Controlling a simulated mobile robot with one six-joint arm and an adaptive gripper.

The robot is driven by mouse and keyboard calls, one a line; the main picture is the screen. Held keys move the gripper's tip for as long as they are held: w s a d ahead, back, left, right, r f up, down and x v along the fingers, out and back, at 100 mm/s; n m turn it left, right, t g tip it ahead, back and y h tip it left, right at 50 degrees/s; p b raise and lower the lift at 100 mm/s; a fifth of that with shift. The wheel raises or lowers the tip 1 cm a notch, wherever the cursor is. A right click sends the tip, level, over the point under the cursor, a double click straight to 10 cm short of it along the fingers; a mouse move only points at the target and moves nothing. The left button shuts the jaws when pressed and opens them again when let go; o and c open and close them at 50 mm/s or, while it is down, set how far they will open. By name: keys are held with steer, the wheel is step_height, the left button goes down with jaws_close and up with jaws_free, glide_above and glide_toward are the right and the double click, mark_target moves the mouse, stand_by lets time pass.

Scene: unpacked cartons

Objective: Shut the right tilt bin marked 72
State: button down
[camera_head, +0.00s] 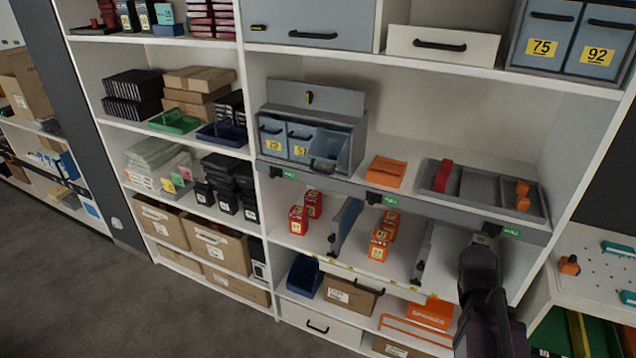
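A grey tilt-bin unit (350,105) stands on the middle shelf with three blue-grey bins side by side. Its left bin (272,138) and middle bin (300,141) sit upright with yellow number labels, too small to read surely. The right tilt bin (334,150) is tipped forward and open, its inside showing and its black handle at the front. Its number label is not visible, so I cannot read 72. My gripper (481,247) is at the lower right, in front of the lower shelf, well right of and below the bin. Its fingers are too dark and small to judge.
An orange block (386,171) and a grey divided tray (484,190) lie right of the unit. A grey shelf edge (400,200) with green tags runs below. Red boxes (298,219) and orange boxes (379,244) stand underneath. Bins marked 75 and 92 (598,40) are at upper right.

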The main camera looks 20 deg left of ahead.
steer(key=w+a+f+n+t+h+b, duration=0.2)
steer(key=w+a+t+h+b, duration=0.35)
steer(key=w, duration=0.45)
steer(key=w+a+r+n+t+h+b, duration=0.1)
steer(key=w+a+r+n+t+b, duration=0.15)
steer(key=a, duration=0.35)
steer(key=w+a+r+n+t+h+b, duration=0.1)
steer(key=w+a+t+h+b, duration=0.15)
steer(key=a+b, duration=0.2)
steer(key=s+a+r+n+t+y+b, duration=0.2)
steer(key=a+n+t+y+b, duration=0.2)
steer(key=a, duration=1.2)
steer(key=s+a+r+n+t+y+b, duration=0.3)
steer(key=a+n+t, duration=0.4)
steer(key=a, duration=0.9)
steer(key=shift+s+a+r+t+y+b, duration=0.25)
steer(key=shift+t+y+b, duration=0.5)
steer(key=shift+t, duration=0.5)
steer(key=shift+w, duration=0.1)
steer(key=p+x, duration=0.8)
steer(key=x, duration=0.5)
steer(key=shift+w+r, duration=0.2)
steer(key=shift+w, duration=0.2)
